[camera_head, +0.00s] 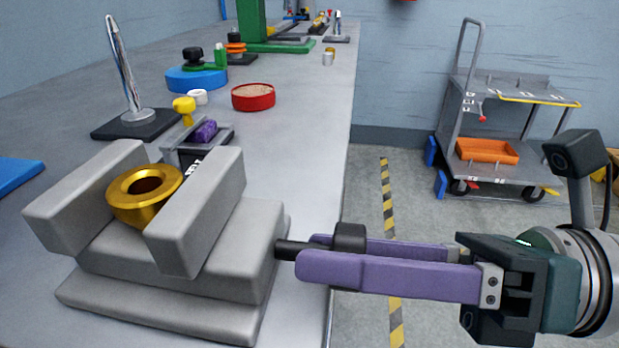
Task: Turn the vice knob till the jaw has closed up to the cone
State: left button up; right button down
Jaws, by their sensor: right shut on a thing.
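The grey vice (180,262) stands near the front of the workbench. Its two block jaws, the left one (85,205) and the right one (200,215), stand either side of a gold cone (150,212) with a round hole in its top. The right jaw hides part of the cone, and I cannot tell whether either jaw touches it. A black shaft leads from the vice's right side to the black knob (350,236). My right gripper (318,254), with long purple fingers, reaches in from the right and is shut on the knob. My left gripper is out of view.
Behind the vice are a chrome post on a black base (130,122), a small stand with a purple piece (204,132), a red dish (253,97) and a blue disc (196,79). The bench's right edge runs beneath my fingers. A trolley (500,170) stands beyond open floor.

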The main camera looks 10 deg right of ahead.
jog(key=shift+c, duration=1.5)
grip_release()
